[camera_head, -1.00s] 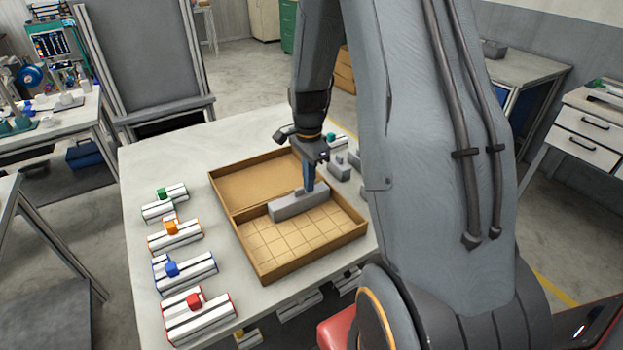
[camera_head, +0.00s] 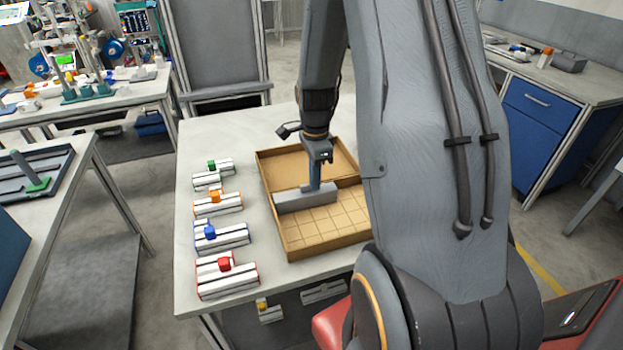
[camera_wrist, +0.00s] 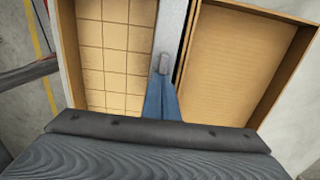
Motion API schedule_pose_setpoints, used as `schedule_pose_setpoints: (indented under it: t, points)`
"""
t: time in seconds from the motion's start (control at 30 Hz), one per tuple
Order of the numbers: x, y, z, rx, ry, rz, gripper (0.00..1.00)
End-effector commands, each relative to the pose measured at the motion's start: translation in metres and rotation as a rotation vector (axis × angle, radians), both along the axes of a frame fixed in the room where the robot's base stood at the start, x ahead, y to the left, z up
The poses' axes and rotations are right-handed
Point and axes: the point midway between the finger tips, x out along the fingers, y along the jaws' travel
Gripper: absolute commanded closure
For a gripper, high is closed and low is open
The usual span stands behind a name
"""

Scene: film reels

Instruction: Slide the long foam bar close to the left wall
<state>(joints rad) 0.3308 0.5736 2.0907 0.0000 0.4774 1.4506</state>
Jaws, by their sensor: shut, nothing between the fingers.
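The long grey foam bar (camera_head: 300,199) lies in the shallow cardboard box (camera_head: 290,248), along the line between the gridded part and the plain part. In the head view its left end is at or very near the box's left wall (camera_head: 268,190); I cannot tell whether they touch. My gripper (camera_head: 315,186) is shut with nothing between its fingers, pointing down at the bar's right part. In the wrist view the bar (camera_wrist: 174,28) runs away from the blue fingers (camera_wrist: 162,95), whose tips are at the bar. Exact contact is hidden.
Several white-and-grey slotted blocks with green, orange, blue and red (camera_head: 228,278) pieces stand on the table left of the box. The table (camera_head: 190,170) is bare behind them. My arm hides the box's right side. Side benches stand left and right.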

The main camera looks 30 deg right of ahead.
Motion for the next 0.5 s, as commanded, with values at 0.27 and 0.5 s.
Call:
schedule_pose_setpoints:
  t: [0.27, 0.5]
  points:
    - [0.000, 0.001, 0.000, 0.000, 0.000, 0.003, 1.00]
    - [-0.001, -0.015, 0.001, 0.000, 0.000, 0.004, 1.00]
